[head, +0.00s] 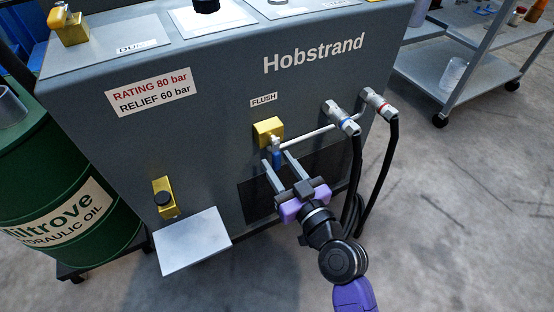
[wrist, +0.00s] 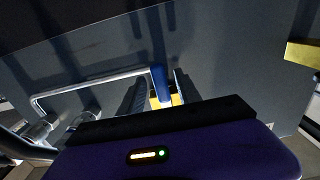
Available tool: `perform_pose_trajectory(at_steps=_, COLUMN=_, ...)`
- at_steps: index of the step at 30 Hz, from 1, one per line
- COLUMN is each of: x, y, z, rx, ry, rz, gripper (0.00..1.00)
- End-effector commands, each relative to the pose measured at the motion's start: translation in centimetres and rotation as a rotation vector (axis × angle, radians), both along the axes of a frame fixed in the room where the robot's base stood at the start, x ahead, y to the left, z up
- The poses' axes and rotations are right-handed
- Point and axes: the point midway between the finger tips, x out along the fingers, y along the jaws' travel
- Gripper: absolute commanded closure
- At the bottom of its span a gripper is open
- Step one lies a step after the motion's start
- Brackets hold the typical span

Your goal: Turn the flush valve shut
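The flush valve (head: 268,131) is a yellow block on the grey panel, under the FLUSH label. Its blue lever (head: 277,158) points down from a metal stem. My gripper (head: 276,158) reaches up to it from below right, with its two grey fingers apart, one on each side of the lever. In the wrist view the blue lever (wrist: 160,82) stands between the fingers (wrist: 160,92), with part of the yellow valve body (wrist: 168,100) behind it. The fingers look open; I cannot tell whether either touches the lever.
A thin pipe (head: 308,136) runs right from the valve to hose fittings (head: 341,117) with black hoses (head: 356,180). A small shelf (head: 192,241) juts out low on the left, beside a green oil drum (head: 60,190). Open floor lies right.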

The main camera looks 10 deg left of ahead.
Motion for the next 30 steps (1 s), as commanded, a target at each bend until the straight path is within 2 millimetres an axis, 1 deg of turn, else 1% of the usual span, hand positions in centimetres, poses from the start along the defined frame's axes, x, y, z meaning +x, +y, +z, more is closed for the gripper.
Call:
perform_pose_trajectory(at_steps=1, x=0.47, y=0.33, z=0.06, rx=0.000, ry=-0.001, rz=0.000, gripper=0.60)
perform_pose_trajectory(at_steps=5, x=1.05, y=0.73, z=0.04, rx=0.001, ry=-0.001, rz=-0.001, gripper=0.60)
perform_pose_trajectory(at_steps=13, x=1.18, y=0.80, z=0.03, rx=0.001, ry=-0.001, rz=-0.001, gripper=0.60)
perform_pose_trajectory(at_steps=14, x=1.18, y=0.80, z=0.02, rx=0.000, ry=0.000, rz=-0.001, gripper=0.64)
perform_pose_trajectory(at_steps=15, x=1.18, y=0.80, z=0.03, rx=0.001, ry=-0.001, rz=-0.001, gripper=0.72)
perform_pose_trajectory(at_steps=19, x=1.17, y=0.79, z=0.02, rx=0.000, ry=0.000, rz=-0.001, gripper=0.97)
perform_pose_trajectory(at_steps=20, x=1.16, y=0.78, z=0.02, rx=0.000, ry=0.000, rz=-0.001, gripper=1.00)
perform_pose_trajectory(at_steps=30, x=1.15, y=0.78, z=0.01, rx=0.000, ry=0.000, rz=-0.001, gripper=1.00)
